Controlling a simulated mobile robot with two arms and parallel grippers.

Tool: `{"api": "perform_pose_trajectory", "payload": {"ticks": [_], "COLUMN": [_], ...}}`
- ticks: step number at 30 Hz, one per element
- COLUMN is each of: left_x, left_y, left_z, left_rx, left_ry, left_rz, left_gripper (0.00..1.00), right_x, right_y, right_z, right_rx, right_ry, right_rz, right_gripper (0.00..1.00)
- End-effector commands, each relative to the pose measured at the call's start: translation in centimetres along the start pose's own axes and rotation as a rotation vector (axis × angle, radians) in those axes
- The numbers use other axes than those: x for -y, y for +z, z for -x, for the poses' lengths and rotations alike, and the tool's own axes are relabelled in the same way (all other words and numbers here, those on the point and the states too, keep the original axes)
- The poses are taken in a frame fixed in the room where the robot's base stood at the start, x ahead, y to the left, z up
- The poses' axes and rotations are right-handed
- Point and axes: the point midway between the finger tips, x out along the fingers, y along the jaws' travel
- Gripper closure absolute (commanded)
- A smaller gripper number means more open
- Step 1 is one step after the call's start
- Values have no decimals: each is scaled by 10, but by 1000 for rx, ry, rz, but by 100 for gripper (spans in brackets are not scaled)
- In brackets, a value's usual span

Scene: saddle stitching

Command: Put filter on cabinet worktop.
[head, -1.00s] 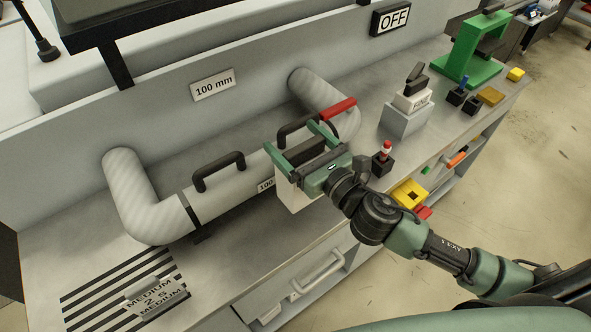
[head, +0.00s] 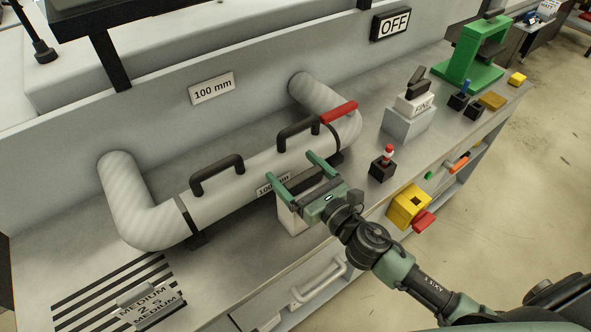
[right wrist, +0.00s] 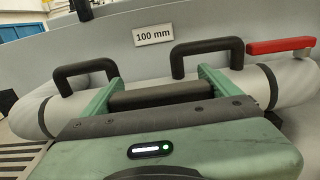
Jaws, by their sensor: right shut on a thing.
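My right gripper (head: 297,171) is shut on the dark handle bar (right wrist: 160,95) of a pale, box-like filter (head: 291,219). The bar lies between its two green fingers, and it also shows in the right wrist view (right wrist: 157,90). The filter hangs below the gripper, in front of the pipe, over the front part of the cabinet worktop (head: 235,262). The gripper hides much of the filter. I cannot tell whether its base touches the worktop. My left gripper is not in view.
A grey pipe (head: 232,188) with two black handles and a red lever (head: 339,112) runs behind the filter. A small red-topped piece in a black holder (head: 382,168) stands to the right. A striped area with a sign (head: 152,305) is at front left.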

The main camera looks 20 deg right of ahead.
Motion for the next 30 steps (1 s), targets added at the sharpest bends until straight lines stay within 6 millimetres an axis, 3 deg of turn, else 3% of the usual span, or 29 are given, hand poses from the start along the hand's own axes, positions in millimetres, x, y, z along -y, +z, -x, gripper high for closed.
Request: {"api": "perform_pose_trajectory", "payload": {"ticks": [1, 2, 13, 24, 30], "left_x": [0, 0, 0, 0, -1], "left_y": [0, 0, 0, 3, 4], "left_z": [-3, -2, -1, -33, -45], "left_rx": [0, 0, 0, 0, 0], "left_ry": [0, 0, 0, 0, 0], "left_rz": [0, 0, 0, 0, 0], "left_gripper": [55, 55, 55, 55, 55], "right_x": [0, 0, 0, 0, 0], "right_y": [-2, -2, 0, -5, -2], "right_z": [0, 0, 4, 79, 108], "right_rx": [2, 0, -1, -3, -1], "right_ry": [0, 0, 0, 0, -1], "right_rz": [0, 0, 1, -2, -2], "right_gripper": [82, 1, 0, 0, 0]}}
